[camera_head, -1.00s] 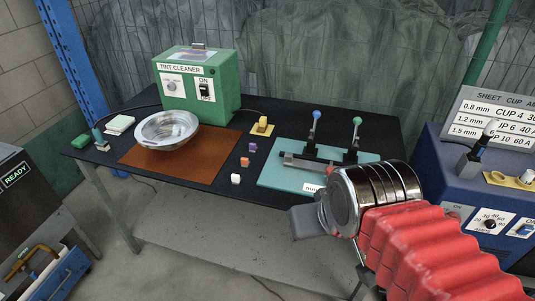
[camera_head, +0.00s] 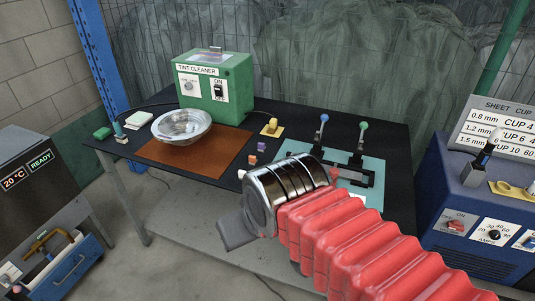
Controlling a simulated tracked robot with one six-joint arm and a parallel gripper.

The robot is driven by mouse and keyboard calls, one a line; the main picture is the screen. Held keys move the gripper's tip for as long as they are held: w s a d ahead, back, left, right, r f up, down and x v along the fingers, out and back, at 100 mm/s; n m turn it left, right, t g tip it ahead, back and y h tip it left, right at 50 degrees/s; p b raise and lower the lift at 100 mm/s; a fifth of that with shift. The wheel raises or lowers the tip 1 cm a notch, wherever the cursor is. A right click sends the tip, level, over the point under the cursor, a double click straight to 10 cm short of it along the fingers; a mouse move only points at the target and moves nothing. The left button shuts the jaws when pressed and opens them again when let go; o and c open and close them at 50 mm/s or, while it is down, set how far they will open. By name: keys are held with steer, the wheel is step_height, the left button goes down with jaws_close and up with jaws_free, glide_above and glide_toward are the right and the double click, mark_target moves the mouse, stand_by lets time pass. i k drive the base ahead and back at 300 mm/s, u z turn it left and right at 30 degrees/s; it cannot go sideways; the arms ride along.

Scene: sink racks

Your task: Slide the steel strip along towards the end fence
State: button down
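The teal mat (camera_head: 372,195) lies at the right part of the black table and carries a dark fixture with two upright levers, one blue-knobbed (camera_head: 323,118) and one green-knobbed (camera_head: 363,126). A short pale grey piece (camera_head: 350,174) shows beside my arm on the mat and seems to be part of the steel strip; the rest is hidden behind my arm. I cannot make out the end fence for sure. My gripper (camera_head: 236,232) is at the dark grey end of my arm, in front of the table's front edge. Its fingers are not clear, and I see nothing held.
A steel bowl (camera_head: 181,127) sits on a brown mat (camera_head: 215,163), with a green tint cleaner (camera_head: 216,85) behind. Small coloured blocks (camera_head: 252,159) stand between the mats. A blue sheet cup machine (camera_head: 465,205) is at the right.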

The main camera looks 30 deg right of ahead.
mark_target(346, 175)
steer(key=u, duration=1.65)
steer(key=k, duration=0.5)
steer(key=z, duration=1.1)
steer(key=i, duration=0.85)
